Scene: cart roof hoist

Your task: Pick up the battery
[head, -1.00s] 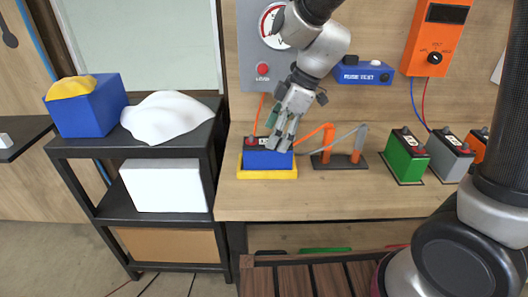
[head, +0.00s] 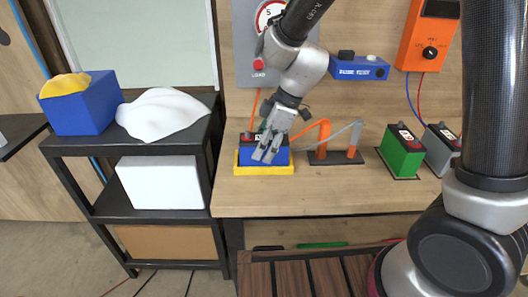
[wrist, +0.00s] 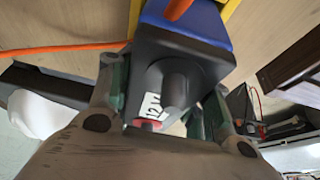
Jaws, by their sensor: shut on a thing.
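The blue battery (head: 281,158) with a black top sits in a yellow tray (head: 264,171) at the left of the workbench. My gripper (head: 266,150) reaches down over it from above. In the wrist view the black battery top (wrist: 185,50), with a "12" label and a dark terminal post, lies between the two fingers of my gripper (wrist: 160,105), which is shut on it. The battery appears seated in the tray; its underside is hidden.
An orange clamp-like stand (head: 336,157) is just right of the tray, with cables running near it. A green battery (head: 403,157) and a grey battery (head: 440,150) stand farther right. A black shelf (head: 120,142) is on the left. The front bench strip is clear.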

